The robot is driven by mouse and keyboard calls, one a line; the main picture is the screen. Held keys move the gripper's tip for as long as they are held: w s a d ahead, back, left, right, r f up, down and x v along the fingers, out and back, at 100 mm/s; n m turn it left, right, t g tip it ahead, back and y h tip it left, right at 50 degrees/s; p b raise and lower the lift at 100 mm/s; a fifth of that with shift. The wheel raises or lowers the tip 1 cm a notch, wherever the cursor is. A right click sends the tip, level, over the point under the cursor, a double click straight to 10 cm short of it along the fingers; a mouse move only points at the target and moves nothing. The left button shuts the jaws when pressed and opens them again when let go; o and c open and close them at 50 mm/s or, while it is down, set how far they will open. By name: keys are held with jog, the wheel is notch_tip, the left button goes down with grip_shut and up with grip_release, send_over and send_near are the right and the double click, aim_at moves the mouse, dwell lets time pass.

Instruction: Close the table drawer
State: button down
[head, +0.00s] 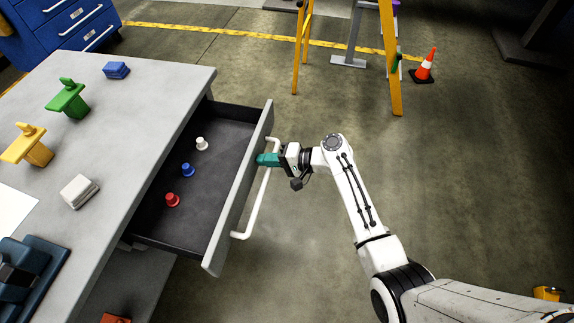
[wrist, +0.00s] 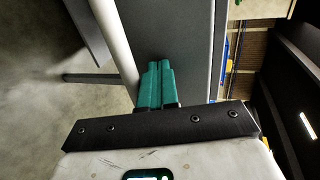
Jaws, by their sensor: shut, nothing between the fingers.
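The table drawer (head: 205,165) is pulled out from the grey table (head: 150,80). Its dark tray holds a white peg (head: 202,144), a blue peg (head: 187,170) and a red peg (head: 172,200). A white bar handle (head: 257,205) runs along the drawer's grey front (head: 233,205). My gripper (head: 262,159), with teal fingers, is at the front near the handle's far end. In the wrist view, the shut fingers (wrist: 157,85) lie beside the handle bar (wrist: 115,50), against or very close to the grey drawer front (wrist: 180,45). I cannot tell whether they touch it.
On the table top are a green piece (head: 68,98), a yellow piece (head: 27,146), a blue block (head: 116,70), a white block (head: 79,191) and a dark blue vise-like object (head: 25,275). A yellow ladder (head: 391,60) and orange cone (head: 425,66) stand behind.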

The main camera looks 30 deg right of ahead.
aim_at(196, 166)
jog(key=w+a+b, duration=0.5)
jog(key=w+a, duration=0.3)
jog(key=w+a+b, duration=0.5)
jog(key=w+a, duration=0.2)
jog(key=shift+w+a+f, duration=0.2)
jog(key=shift+w+a, duration=0.15)
jog(key=shift+a, duration=0.05)
jog(key=shift+w+a+r+b, duration=0.1)
jog(key=shift+w+a+b, duration=0.35)
jog(key=shift+w+r, duration=0.1)
jog(key=shift+r, duration=0.15)
jog(key=shift+a+r, duration=0.1)
